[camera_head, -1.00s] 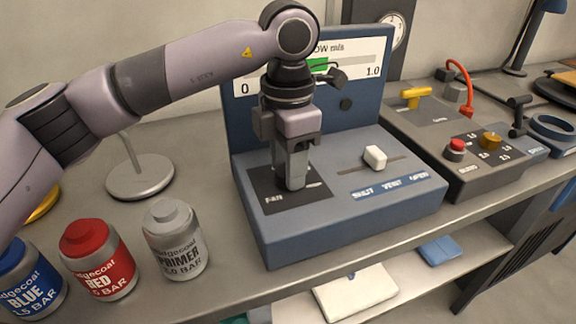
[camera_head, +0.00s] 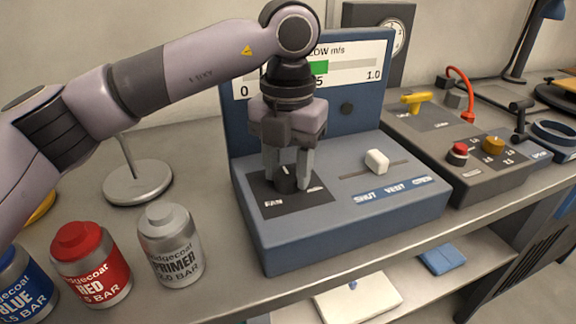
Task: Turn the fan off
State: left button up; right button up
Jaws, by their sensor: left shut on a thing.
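The blue control box (camera_head: 352,222) stands on the bench with an upright panel behind it. On its top, a dark plate marked FAN carries a black knob (camera_head: 286,181) with a white pointer line. My left gripper (camera_head: 287,185) comes down over the plate from above, its two fingers on either side of the knob, shut on it. A flow meter (camera_head: 345,70) in m/s on the panel shows a green bar; my arm hides part of its scale. A white slider (camera_head: 377,161) sits in a slot above the labels SHUT, VENT and OPEN. My right gripper is not in view.
Blue, red (camera_head: 90,264) and grey primer (camera_head: 170,245) canisters stand at the front left, near a round metal base (camera_head: 138,183). A grey box (camera_head: 460,150) with a yellow handle, red button and yellow knob stands to the right. A shelf lies below.

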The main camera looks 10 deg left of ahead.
aim_at(288, 174)
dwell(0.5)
pick_arm(q)
jog(key=o, duration=1.1)
jog(key=shift+r, duration=0.1)
jog(key=shift+r, duration=3.55)
